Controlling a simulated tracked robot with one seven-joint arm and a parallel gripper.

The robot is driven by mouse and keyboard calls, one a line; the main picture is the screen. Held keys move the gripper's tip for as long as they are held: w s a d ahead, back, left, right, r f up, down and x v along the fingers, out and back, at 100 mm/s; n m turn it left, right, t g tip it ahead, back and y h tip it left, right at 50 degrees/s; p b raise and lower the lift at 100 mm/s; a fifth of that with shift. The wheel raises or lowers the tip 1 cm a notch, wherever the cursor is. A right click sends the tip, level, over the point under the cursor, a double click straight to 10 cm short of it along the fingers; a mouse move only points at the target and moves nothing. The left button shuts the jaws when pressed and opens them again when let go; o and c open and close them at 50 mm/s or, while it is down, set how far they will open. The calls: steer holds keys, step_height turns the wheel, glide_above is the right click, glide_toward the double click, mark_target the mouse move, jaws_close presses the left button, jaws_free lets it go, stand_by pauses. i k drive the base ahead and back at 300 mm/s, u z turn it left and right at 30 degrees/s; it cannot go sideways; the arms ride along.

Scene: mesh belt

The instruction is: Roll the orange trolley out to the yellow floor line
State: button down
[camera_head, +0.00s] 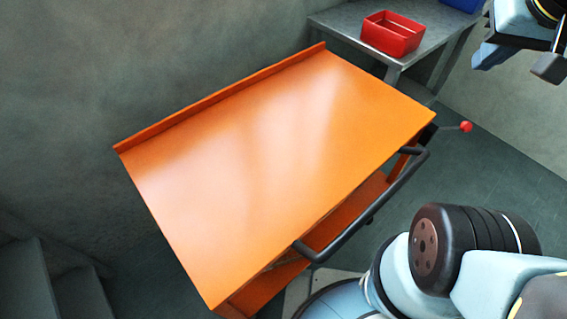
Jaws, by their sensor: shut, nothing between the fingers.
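The orange trolley (270,150) fills the middle of the view, with a bare flat top and a raised lip along its back edge. A dark bar handle (372,212) runs along its near right side. A lever with a red knob (466,127) sticks out near its right corner. A lower orange shelf shows under the top. My gripper (522,58) is at the top right, partly cut off by the frame, shut and empty. It is apart from the trolley, above and right of the handle. The yellow floor line is not in view.
A grey table (400,65) stands behind the trolley's far right corner, with a red bin (392,33) and part of a blue one (462,4) on it. A wall is close behind the trolley. Dark steps (30,285) are at lower left. Green floor is clear at right.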

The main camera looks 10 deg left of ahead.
mark_target(295, 149)
steer(key=z, duration=0.6)
steer(key=k, duration=1.25)
steer(key=u, duration=0.45)
